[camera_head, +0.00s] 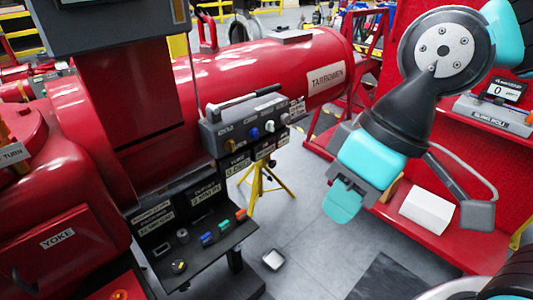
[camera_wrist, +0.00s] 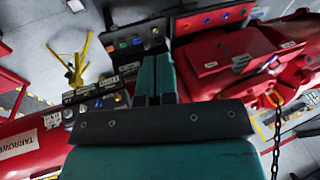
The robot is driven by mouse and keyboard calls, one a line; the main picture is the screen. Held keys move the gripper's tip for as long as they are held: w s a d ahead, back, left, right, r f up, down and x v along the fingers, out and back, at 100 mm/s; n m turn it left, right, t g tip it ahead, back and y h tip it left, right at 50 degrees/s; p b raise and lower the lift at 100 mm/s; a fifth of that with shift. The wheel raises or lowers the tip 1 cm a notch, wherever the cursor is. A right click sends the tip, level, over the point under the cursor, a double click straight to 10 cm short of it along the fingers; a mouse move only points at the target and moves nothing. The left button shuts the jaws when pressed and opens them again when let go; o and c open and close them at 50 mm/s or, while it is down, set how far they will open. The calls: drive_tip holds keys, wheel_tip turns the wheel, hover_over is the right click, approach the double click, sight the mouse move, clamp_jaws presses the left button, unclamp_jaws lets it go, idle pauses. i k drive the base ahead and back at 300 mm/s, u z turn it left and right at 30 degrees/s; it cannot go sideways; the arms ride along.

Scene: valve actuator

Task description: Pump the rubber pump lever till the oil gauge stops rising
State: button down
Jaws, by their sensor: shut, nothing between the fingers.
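My gripper (camera_head: 342,208) has teal fingers and hangs over open floor to the right of the red actuator. In the wrist view its fingers (camera_wrist: 155,78) are together with nothing between them. A grey box with knobs (camera_head: 250,127) is on the near side of the red cylinder. A long grey bar-like handle (camera_head: 245,102) lies along its top, apart from my gripper; I cannot tell whether it is the rubber pump lever. I cannot make out an oil gauge.
The red cylinder marked TARROWEN (camera_head: 300,58) runs across the back. A panel with coloured switches (camera_head: 195,240) stands at lower centre. A red shelf (camera_head: 410,228) with a white block (camera_head: 427,210) is behind my gripper. A yellow stand (camera_head: 260,180) is below the cylinder. Grey floor is open between.

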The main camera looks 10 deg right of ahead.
sight(266, 91)
drive_tip(key=u, duration=0.1)
drive_tip(key=i, duration=1.05)
drive_tip(key=z, duration=0.25)
